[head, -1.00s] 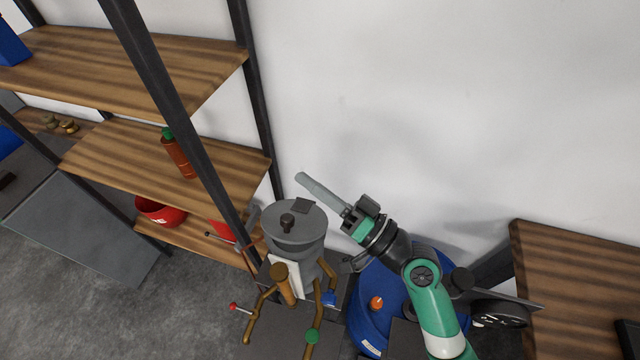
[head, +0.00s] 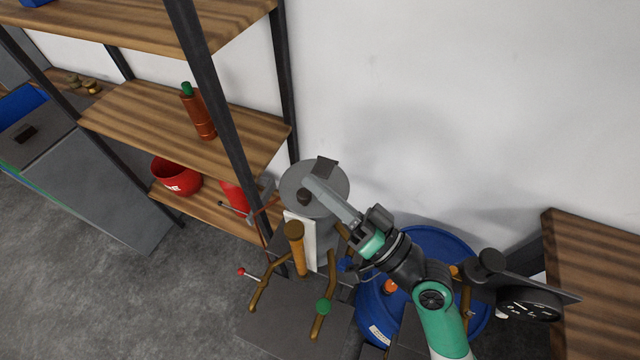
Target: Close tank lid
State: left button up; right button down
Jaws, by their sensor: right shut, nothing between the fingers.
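The grey tank (head: 326,240) stands at the lower middle, partly hidden behind my right gripper and the brass pipes. Its round grey lid (head: 292,186) lies over the tank's top. The lid has a dark knob (head: 304,198) and a dark flat piece at its back edge (head: 326,166). I cannot tell whether the lid sits fully down on the rim. My right gripper (head: 313,184) is shut and empty, with its long grey fingers over the lid beside the knob. I cannot tell whether they touch the lid. My left gripper is out of view.
A blue drum (head: 432,241) stands right of the tank, under my right arm. Brass pipes with a green knob (head: 323,306) stand in front. A wooden shelf (head: 150,125) is at left, close to the tank. A wooden surface (head: 595,265) is at right.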

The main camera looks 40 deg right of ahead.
jog(key=shift+f, duration=0.2)
dwell(0.6)
jog(key=r+p, duration=0.4)
jog(key=shift+s+a+r, duration=0.2)
jog(key=shift+s+r, duration=0.05)
jog(key=shift+r, duration=0.1)
jog(key=shift+s+d+f+b, duration=0.3)
jog(key=shift+f+b, duration=0.1)
jog(key=shift+f, duration=0.1)
jog(key=shift+s+d+f+b, duration=0.25)
jog(key=shift+f+b, duration=0.1)
jog(key=shift+f, duration=0.1)
jog(key=s+d+f+b, duration=0.2)
jog(key=s+d+b, duration=0.1)
jog(key=s, duration=0.3)
jog(key=shift+s+d+f, duration=0.35)
jog(key=shift+d, duration=0.2)
